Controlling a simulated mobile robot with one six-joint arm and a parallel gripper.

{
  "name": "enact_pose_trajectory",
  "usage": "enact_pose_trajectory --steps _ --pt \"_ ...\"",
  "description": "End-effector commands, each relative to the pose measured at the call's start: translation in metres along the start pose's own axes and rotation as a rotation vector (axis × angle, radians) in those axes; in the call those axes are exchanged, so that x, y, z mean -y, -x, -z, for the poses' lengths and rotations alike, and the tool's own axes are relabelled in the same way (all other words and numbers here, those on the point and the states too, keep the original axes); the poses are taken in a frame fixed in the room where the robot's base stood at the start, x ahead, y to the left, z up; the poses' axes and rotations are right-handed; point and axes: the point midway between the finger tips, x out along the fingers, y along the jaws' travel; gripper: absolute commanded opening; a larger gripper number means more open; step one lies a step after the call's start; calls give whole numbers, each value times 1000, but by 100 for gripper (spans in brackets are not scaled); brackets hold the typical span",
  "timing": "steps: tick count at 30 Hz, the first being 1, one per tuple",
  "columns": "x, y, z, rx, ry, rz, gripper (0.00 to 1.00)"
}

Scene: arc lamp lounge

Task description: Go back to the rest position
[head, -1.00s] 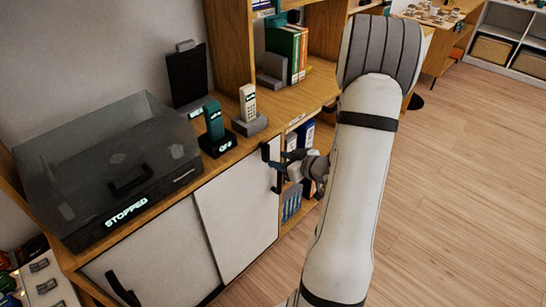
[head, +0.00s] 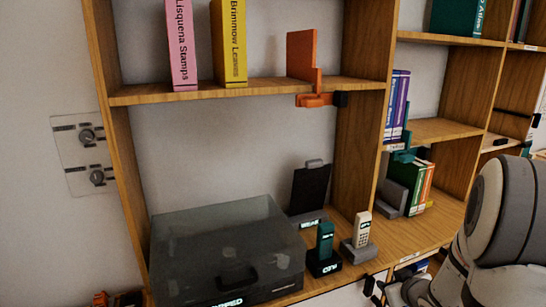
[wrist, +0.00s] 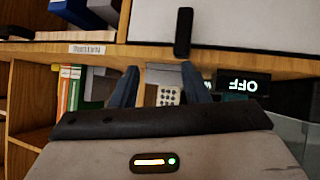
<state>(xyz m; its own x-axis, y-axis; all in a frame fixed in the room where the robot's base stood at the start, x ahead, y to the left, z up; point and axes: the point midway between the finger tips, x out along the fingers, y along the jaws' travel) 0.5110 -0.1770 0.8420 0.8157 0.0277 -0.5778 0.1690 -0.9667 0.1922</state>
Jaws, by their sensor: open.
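My gripper (wrist: 160,88) shows in the wrist view with its two blue-grey fingers apart and nothing held between them. A pale handset with a keypad (wrist: 168,95) shows behind the gap, beyond the fingertips. In the head view my arm is at the lower right, and my gripper (head: 388,292) is partly cut off at the bottom edge, near a dark cabinet handle and below the shelf top. Whether it touches the handle cannot be told.
On the cabinet top stand a smoky-lidded box (head: 225,250), a green handset (head: 325,240) on a black base reading OFF, and a pale handset (head: 362,228) on a grey base. A shelf above holds books and an orange bookend (head: 302,55). The wrist view is upside down.

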Motion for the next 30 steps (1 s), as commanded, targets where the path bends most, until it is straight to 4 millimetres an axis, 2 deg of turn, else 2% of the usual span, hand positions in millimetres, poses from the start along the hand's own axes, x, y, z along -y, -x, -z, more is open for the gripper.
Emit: enact_pose_trajectory --steps 1,5,8,11,15,21,25,30 --pt "0 16 23 42 13 -46 42" --pt "7 52 48 174 -8 -144 42" --pt "21 85 64 273 -45 -185 42" --pt "44 123 74 372 -96 -192 42" --pt "88 178 81 510 -169 -139 42" --pt "147 243 80 664 -233 -4 42" --pt "166 265 78 717 -248 53 42" --pt "170 270 76 730 -250 67 42"
